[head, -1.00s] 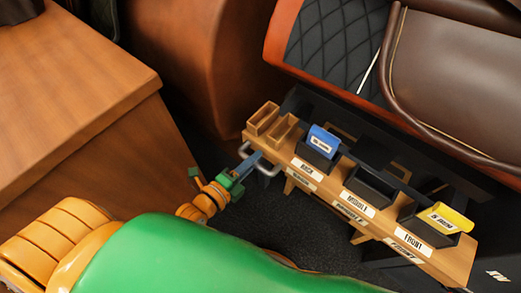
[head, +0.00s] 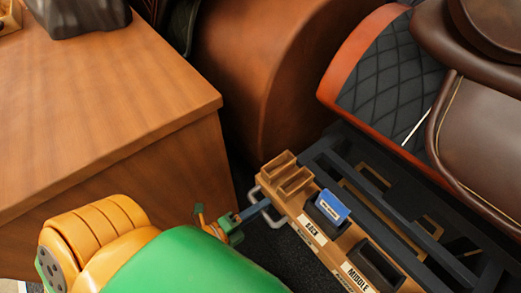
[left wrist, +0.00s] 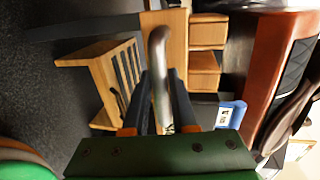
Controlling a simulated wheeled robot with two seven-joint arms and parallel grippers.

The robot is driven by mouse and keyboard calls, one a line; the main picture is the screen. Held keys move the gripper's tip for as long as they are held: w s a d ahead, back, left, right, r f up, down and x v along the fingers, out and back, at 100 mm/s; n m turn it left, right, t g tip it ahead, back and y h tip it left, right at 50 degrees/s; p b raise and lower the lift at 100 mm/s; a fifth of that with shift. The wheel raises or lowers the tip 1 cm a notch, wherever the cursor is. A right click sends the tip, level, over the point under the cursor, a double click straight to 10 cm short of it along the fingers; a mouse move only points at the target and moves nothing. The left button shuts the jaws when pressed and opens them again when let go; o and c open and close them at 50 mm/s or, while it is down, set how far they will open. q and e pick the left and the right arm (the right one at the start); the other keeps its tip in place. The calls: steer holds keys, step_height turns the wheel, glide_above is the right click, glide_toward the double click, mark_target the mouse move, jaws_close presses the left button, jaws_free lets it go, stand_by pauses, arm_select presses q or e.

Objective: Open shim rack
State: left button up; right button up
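The shim rack (head: 333,252) is a long wooden piece at the lower right of the head view, with labels reading BACK and MIDDLE; its front end is cut off by the picture edge. My left gripper (head: 264,204) is at this handle. In the left wrist view, its two dark fingers (left wrist: 162,92) lie close on both sides of the handle (left wrist: 158,45), shut on it. A blue labelled block (head: 331,207) sits in the BACK holder. My right gripper is not in view.
Dark rails (head: 370,205) show between the rack and the quilted seat (head: 395,85). A wooden desk (head: 110,110) stands to the left, close to my left arm. Two small wooden bins (head: 287,173) sit at the rack's end. Dark carpet lies below.

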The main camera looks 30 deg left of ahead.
arm_select(q)
steer(key=o, duration=0.3)
steer(key=p+v, duration=0.1)
steer(key=v, duration=0.6)
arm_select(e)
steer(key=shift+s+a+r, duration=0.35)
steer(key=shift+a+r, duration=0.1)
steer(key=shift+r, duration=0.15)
